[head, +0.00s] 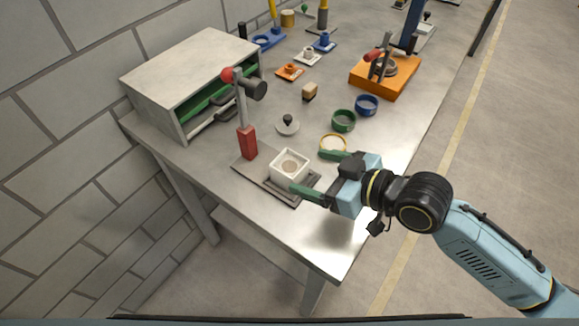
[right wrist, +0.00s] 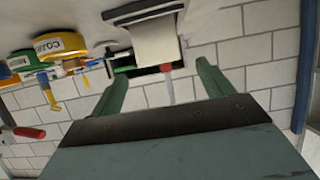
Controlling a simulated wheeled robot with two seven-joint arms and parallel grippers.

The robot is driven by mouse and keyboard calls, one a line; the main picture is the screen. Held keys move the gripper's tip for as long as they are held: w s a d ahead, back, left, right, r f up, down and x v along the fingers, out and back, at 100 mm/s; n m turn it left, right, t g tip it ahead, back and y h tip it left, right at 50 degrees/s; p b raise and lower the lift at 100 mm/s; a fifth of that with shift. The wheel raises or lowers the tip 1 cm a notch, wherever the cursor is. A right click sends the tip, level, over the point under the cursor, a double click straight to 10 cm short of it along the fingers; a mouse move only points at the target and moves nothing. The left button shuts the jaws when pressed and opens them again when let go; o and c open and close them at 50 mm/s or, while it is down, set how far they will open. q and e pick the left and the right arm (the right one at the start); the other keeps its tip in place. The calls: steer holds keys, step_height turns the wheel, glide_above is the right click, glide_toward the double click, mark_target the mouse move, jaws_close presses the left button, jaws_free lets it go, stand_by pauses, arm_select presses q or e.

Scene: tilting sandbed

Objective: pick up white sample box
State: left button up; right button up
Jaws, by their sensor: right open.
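The white sample box (head: 289,165) is a small open-topped square box with a round tan patch inside. It sits upright on a flat dark grey plate (head: 262,179) near the table's front. My right gripper (head: 308,173) is open, its green fingers pointing left at the box. The fingertips are just to the box's right, and nothing is held. In the right wrist view, a pale block that looks like the box (right wrist: 155,42) shows beyond and between the open fingers (right wrist: 160,80). My left gripper is not in view.
A red-based lever (head: 247,142) with a red knob stands at the plate's back left. A grey cabinet (head: 190,62) is behind it. A yellow ring (head: 333,142), a green ring (head: 343,121) and a blue ring (head: 367,105) lie beyond the gripper. The table's front corner is clear.

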mark_target(279, 161)
steer(key=x, duration=0.2)
steer(key=shift+w+a+f, duration=0.2)
steer(key=shift+a, duration=0.1)
steer(key=shift+w+a+f, duration=0.1)
steer(key=shift+w+a, duration=0.1)
steer(key=shift+a, duration=0.05)
steer(key=shift+w+a+f, duration=0.2)
steer(key=shift+w+a, duration=0.05)
steer(key=shift+a, duration=0.15)
steer(key=x, duration=0.3)
steer(key=shift+w+a+f, duration=0.1)
steer(key=shift+w+a, duration=0.15)
steer(key=shift+a, duration=0.05)
steer(key=shift+w+a+f, duration=0.1)
steer(key=shift+w+a, duration=0.05)
steer(key=shift+a, duration=0.05)
steer(key=shift+c, duration=0.3)
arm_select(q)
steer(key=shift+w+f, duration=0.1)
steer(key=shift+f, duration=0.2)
arm_select(e)
steer(key=c, duration=1.1)
